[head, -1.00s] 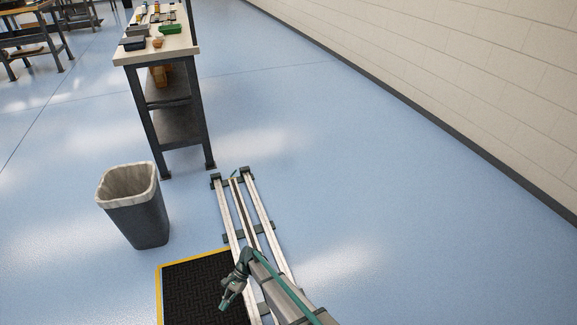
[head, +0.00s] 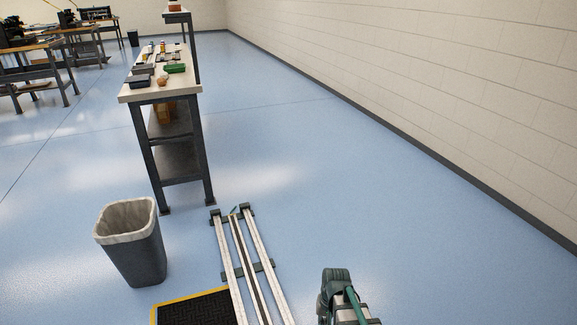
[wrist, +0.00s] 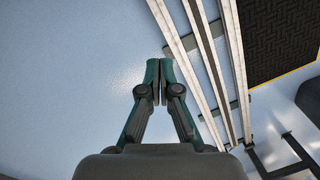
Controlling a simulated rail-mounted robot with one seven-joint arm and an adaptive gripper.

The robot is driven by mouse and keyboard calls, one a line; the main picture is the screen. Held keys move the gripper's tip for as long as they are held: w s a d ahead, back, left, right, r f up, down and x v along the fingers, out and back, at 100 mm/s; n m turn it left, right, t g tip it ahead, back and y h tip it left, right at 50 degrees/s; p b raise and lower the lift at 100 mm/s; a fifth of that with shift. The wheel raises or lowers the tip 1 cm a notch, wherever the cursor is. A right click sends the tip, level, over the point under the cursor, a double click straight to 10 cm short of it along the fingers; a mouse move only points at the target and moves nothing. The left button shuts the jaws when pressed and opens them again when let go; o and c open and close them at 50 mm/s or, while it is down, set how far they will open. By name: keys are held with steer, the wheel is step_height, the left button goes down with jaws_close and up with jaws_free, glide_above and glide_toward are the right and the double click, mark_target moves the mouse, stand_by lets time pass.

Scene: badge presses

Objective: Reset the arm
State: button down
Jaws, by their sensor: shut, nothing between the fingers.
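My gripper (wrist: 159,82) shows in the wrist view with its two green and dark fingers together and nothing between them. It hangs over the bare blue floor, beside the rail. In the head view a part of my own green and grey arm shows at the bottom, right of the rail; the fingertips cannot be made out there.
The floor rail (head: 238,260) runs away from the bottom centre. A lined grey bin (head: 133,255) and a black mat with yellow edge (head: 195,308) lie left of it. A workbench (head: 130,94) with small trays stands beyond. Open floor lies right, up to the wall (head: 430,90).

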steer(key=s+d+r+h, duration=0.1)
steer(key=s+d+r, duration=0.2)
steer(key=d, duration=0.3)
steer(key=s+f+g+b, duration=0.3)
steer(key=s+f+g, duration=0.15)
steer(key=s, duration=0.65)
steer(key=s+f+n+g+b, duration=0.1)
steer(key=s+f+g+b, duration=0.4)
steer(key=s, duration=0.7)
steer(key=s+f+g+b, duration=0.2)
steer(key=s+f+g, duration=0.3)
steer(key=s, duration=0.6)
steer(key=w+r+t+p, duration=0.2)
steer(key=r+t+p, duration=0.2)
steer(key=r+p, duration=0.4)
steer(key=w+r+t+p, duration=0.3)
steer(key=r+p, duration=0.5)
steer(key=p, duration=1.3)
steer(key=shift+a+t+p, duration=0.2)
steer(key=shift+t+p, duration=0.1)
steer(key=shift+t, duration=0.45)
